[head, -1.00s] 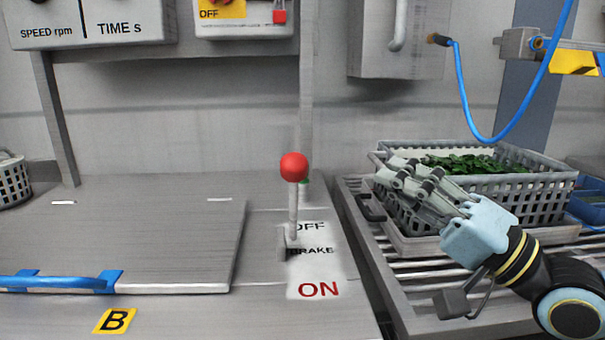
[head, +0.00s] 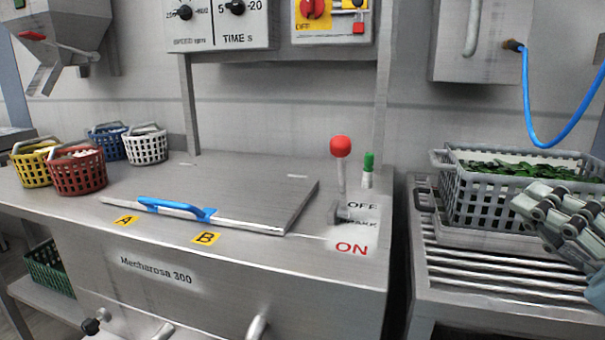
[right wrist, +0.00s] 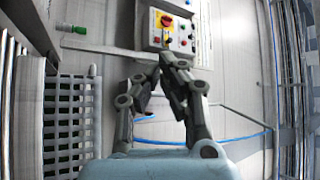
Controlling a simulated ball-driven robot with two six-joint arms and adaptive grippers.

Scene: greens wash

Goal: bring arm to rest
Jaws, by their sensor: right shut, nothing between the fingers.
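My right gripper (head: 545,212) is at the right edge of the head view, in front of the right part of the grey crate (head: 462,205) of greens (head: 520,170). In the right wrist view the right gripper (right wrist: 168,58) has its fingertips together, with nothing between them. Part of the grey crate (right wrist: 62,120) shows at the left of that view. The rest of the right arm is mostly outside the head view. My left gripper is in neither view.
The slatted stand (head: 480,262) bears the crate. To its left is the steel machine with a blue-handled lid (head: 250,190) and a red-knobbed brake lever (head: 341,148). Several small baskets (head: 75,170) stand at the left. A blue hose (head: 530,110) hangs above the crate.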

